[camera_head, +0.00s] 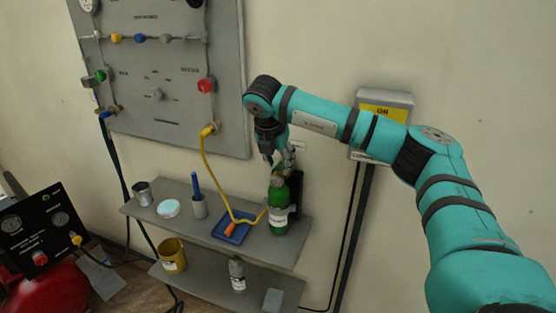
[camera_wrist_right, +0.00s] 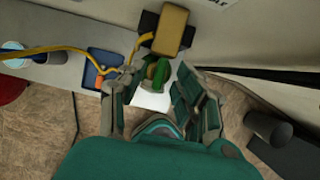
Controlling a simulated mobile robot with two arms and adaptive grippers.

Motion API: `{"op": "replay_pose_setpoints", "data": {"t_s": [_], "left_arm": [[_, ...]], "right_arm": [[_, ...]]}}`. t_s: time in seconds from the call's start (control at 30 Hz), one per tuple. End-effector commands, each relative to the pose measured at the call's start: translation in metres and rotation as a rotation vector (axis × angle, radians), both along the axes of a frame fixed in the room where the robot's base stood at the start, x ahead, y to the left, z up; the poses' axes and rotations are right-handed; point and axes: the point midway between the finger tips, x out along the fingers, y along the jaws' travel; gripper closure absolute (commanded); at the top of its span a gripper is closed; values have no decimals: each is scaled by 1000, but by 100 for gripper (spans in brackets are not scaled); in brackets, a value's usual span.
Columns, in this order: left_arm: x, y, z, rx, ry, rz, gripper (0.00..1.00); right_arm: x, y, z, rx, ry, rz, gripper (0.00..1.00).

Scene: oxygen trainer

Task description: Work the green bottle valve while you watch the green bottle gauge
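The green bottle (camera_head: 278,208) stands upright at the right end of the upper shelf, with a white label. My right gripper (camera_head: 268,160) is just above its top and hides part of it. In the right wrist view the gripper's fingers (camera_wrist_right: 152,92) are spread apart. A small green part (camera_wrist_right: 158,72) shows between them, with a brass-coloured block (camera_wrist_right: 172,30) beyond. I cannot tell whether a finger touches anything. The gauge's dial cannot be read in either view. My left gripper is out of view.
The upper shelf (camera_head: 270,252) holds a blue tray (camera_head: 221,232), cups and a white-blue tub (camera_head: 168,208). A yellow hose (camera_head: 205,165) runs from the grey wall panel (camera_head: 165,80) to the shelf. A switch box (camera_head: 385,104) is behind my right arm.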

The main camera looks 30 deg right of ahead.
Motion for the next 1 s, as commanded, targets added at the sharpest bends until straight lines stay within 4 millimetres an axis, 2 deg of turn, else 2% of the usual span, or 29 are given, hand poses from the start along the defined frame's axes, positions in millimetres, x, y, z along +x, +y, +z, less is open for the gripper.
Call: {"op": "replay_pose_setpoints", "data": {"t_s": [0.13, 0.3, 0.4, 0.67, 0.83, 1.0], "left_arm": [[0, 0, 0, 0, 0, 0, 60], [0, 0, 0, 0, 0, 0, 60], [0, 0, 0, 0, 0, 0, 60], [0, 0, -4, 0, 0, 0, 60], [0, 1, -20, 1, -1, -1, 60], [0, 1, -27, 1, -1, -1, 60]], "right_arm": [[0, 0, 0, -1, 1, 0, 68], [0, 0, 0, -1, 1, 0, 90], [0, 0, 0, 0, 1, -1, 100], [0, 0, -1, 1, 0, 19, 100], [-2, -1, -5, 3, 0, 171, 100], [-2, -2, -2, 2, 0, 320, 100]]}}
